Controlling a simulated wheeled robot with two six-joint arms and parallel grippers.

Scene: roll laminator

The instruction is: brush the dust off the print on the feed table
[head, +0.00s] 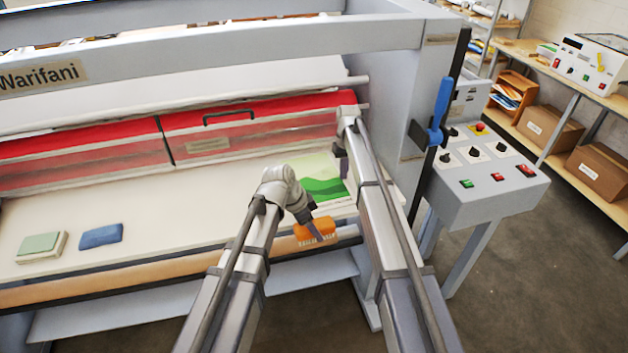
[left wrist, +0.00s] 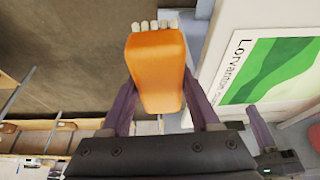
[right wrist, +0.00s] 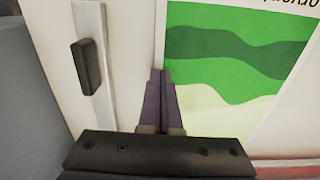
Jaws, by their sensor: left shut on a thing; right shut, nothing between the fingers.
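The print (head: 322,182), a sheet with green hills, lies flat on the cream feed table (head: 190,205), toward its right end. It also shows in the left wrist view (left wrist: 285,72) and the right wrist view (right wrist: 225,75). My left gripper (head: 308,217) is shut on an orange brush (head: 316,232), at the table's front edge, nearer than the print. In the left wrist view the brush (left wrist: 158,75) has pale bristles at its far end and sits beside the print. My right gripper (right wrist: 160,105) is shut and empty at the print's edge. I cannot make out clear dust.
A green-topped pad (head: 40,245) and a blue block (head: 101,236) lie on the table's left. A red guard (head: 240,125) with a handle runs behind. A control box (head: 490,170) and blue lever (head: 437,115) stand at right. The table's middle is clear.

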